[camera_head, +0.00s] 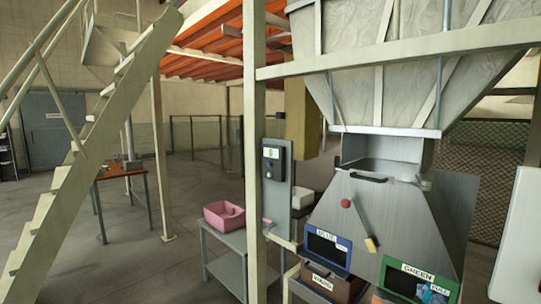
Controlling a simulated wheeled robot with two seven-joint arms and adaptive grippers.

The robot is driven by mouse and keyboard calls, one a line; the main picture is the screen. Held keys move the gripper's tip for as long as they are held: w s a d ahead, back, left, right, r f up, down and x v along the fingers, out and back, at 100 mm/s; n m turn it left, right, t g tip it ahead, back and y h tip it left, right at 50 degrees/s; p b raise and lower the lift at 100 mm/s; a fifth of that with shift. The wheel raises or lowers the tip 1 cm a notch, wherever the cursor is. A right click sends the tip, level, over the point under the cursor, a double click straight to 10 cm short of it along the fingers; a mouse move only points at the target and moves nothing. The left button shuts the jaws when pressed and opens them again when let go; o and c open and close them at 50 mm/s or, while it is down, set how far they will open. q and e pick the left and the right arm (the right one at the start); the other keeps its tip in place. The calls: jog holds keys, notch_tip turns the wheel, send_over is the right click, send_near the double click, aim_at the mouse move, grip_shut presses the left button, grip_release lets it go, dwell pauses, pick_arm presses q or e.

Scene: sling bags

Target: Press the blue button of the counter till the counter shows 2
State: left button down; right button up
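The counter (273,160) is a dark box on a grey upright panel, just right of a pale steel post in the middle of the view. Its small light display near the top seems to show 0, though the digit is tiny. A small round spot sits low on the counter's face; its colour is too small and dark to tell, so I cannot make out the blue button surely. Neither of my grippers is in view.
The pale post (254,130) stands close beside the counter. A grey table (228,244) below bears a pink bin (224,215). A large metal hopper (405,200) with blue- and green-framed bins fills the right. Stairs (75,165) rise on the left. Open floor lies between stairs and table.

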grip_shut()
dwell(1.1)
